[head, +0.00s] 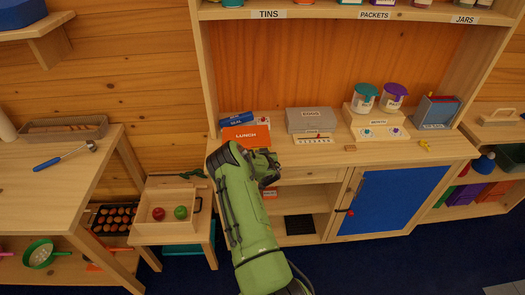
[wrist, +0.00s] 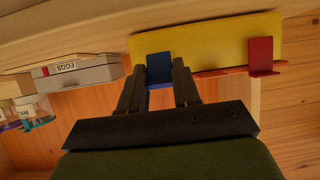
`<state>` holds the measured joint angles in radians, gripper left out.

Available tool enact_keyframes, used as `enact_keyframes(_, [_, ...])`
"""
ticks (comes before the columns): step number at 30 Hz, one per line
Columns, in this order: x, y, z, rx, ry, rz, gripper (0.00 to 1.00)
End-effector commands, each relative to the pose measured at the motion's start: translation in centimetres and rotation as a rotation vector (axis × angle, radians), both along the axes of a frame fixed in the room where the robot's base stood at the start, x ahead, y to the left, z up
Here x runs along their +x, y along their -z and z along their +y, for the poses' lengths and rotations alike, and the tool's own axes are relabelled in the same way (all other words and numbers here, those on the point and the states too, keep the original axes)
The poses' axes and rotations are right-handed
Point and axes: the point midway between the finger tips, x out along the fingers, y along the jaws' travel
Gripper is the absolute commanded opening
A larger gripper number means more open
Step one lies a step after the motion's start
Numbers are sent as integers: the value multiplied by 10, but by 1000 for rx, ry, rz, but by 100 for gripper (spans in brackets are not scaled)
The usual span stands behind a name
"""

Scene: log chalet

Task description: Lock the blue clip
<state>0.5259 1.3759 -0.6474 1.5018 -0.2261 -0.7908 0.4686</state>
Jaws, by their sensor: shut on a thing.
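The lunch box (head: 246,136) lies on the wooden counter, its orange lid labelled LUNCH. In the wrist view, which is upside down, its yellow side (wrist: 220,48) shows with the orange lid edge along it. The blue clip (wrist: 160,66) is on this side, partly hidden between my fingers. A red clip (wrist: 261,54) is at the other end, apart from my gripper. My gripper (wrist: 165,74) is shut on the blue clip. In the head view my green arm reaches the counter and covers the clips. I cannot tell whether the blue clip is fully pressed down.
A blue SEAL box (head: 236,118) lies behind the lunch box. A grey EGGS box (head: 310,120) stands to its right, with a small rack (head: 314,138) in front. Jars on a wooden stand (head: 378,124) are farther right. A blue cabinet door (head: 395,200) is below the counter.

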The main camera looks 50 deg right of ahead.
Motion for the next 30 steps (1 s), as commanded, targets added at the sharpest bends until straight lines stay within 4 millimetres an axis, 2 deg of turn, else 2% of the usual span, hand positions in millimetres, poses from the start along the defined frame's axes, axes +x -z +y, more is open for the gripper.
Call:
enact_keyframes(19, [1, -2, -2, 32, 2, 31, 1])
enact_keyframes(20, [1, -2, -2, 32, 2, 31, 36])
enact_keyframes(21, [1, -2, -2, 33, 1, 31, 42])
enact_keyframes(24, [1, -1, -2, 33, 1, 31, 57])
enact_keyframes(30, [1, -1, -2, 33, 1, 32, 57])
